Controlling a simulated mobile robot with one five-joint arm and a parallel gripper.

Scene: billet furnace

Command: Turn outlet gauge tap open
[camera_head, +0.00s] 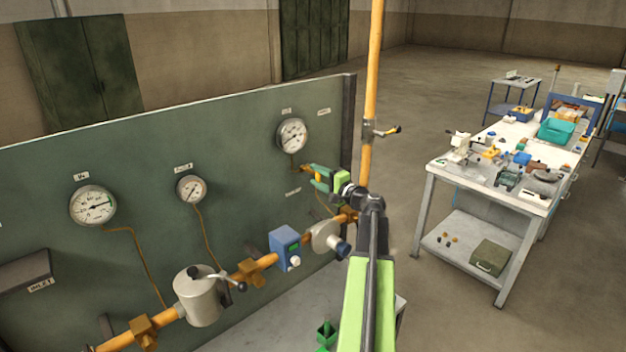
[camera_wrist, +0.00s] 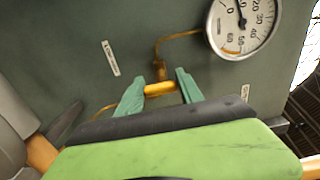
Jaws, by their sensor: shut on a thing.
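The outlet gauge tap (camera_wrist: 158,88) is a small brass and yellow fitting on a thin copper pipe, seen in the wrist view. My gripper (camera_wrist: 160,87) has its two green fingers shut on the tap, one on each side. In the head view my gripper (camera_head: 309,171) is at the panel, just below the right-hand gauge (camera_head: 292,135), and hides most of the tap. The same round white gauge shows at the top right of the wrist view (camera_wrist: 241,25), joined to the thin pipe. I cannot tell how far the tap is turned.
The green panel (camera_head: 140,160) carries two other gauges, left (camera_head: 93,206) and middle (camera_head: 191,188). Below run a yellow pipe, a grey canister (camera_head: 199,297) and a blue box (camera_head: 285,249). A vertical yellow pipe (camera_head: 372,80) stands at the right. A cluttered workbench (camera_head: 470,180) is further right.

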